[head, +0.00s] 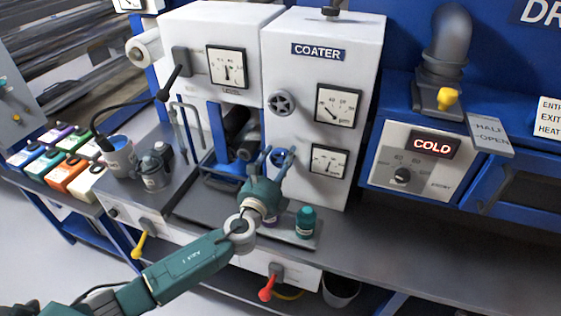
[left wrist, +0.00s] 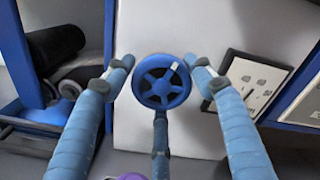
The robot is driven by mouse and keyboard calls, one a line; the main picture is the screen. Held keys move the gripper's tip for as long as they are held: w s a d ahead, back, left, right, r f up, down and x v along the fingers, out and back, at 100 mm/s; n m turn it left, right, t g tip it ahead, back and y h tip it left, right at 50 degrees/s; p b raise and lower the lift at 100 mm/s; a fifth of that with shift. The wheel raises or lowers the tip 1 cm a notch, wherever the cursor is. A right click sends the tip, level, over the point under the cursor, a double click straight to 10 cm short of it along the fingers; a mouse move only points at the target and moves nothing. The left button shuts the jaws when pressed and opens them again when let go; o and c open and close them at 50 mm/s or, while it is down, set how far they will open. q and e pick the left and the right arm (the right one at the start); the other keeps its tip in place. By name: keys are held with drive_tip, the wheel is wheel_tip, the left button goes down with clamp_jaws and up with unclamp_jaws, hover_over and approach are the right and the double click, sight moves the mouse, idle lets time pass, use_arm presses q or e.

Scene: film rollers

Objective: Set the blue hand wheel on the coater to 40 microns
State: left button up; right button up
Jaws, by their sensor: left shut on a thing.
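The coater (head: 310,60) is a white cabinet with a dark blue name label. The blue hand wheel (head: 282,158) is low on its front, partly hidden by my left gripper (head: 278,154). In the left wrist view the wheel (left wrist: 161,81) has a spoked rim with a pale mark at its upper right. The blue fingers of my left gripper (left wrist: 160,78) are closed around the wheel from both sides and below. The lower dial (head: 330,161), right of the wheel, has a needle too small to read; it also shows in the left wrist view (left wrist: 254,80). My right gripper is not in view.
A grey hand wheel (head: 281,103) and an upper dial (head: 337,106) sit above the blue wheel. A teal-capped bottle (head: 305,222) stands on the tray in front. A control box reading COLD (head: 415,160) is to the right. The bench right of the bottle is clear.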

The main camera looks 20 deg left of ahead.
use_arm(q)
drive_tip(key=shift+w+a+r+n+b, duration=0.15)
drive_tip(key=shift+n+b, duration=0.4)
drive_tip(key=shift+n, duration=0.35)
drive_tip(key=n+b, duration=0.1)
drive_tip(key=n, duration=0.1)
drive_tip(key=shift+r+n, duration=0.1)
drive_tip(key=shift+n, duration=0.2)
drive_tip(key=n+b, duration=0.1)
drive_tip(key=n, duration=0.2)
drive_tip(key=shift+n+b, duration=0.3)
drive_tip(key=shift+n, duration=0.2)
drive_tip(key=shift+r, duration=0.1)
drive_tip(key=o, duration=1)
drive_tip(key=shift+a, duration=0.1)
drive_tip(key=shift+o, duration=0.6)
drive_tip(key=shift+a+f, duration=0.1)
drive_tip(key=shift+f, duration=0.15)
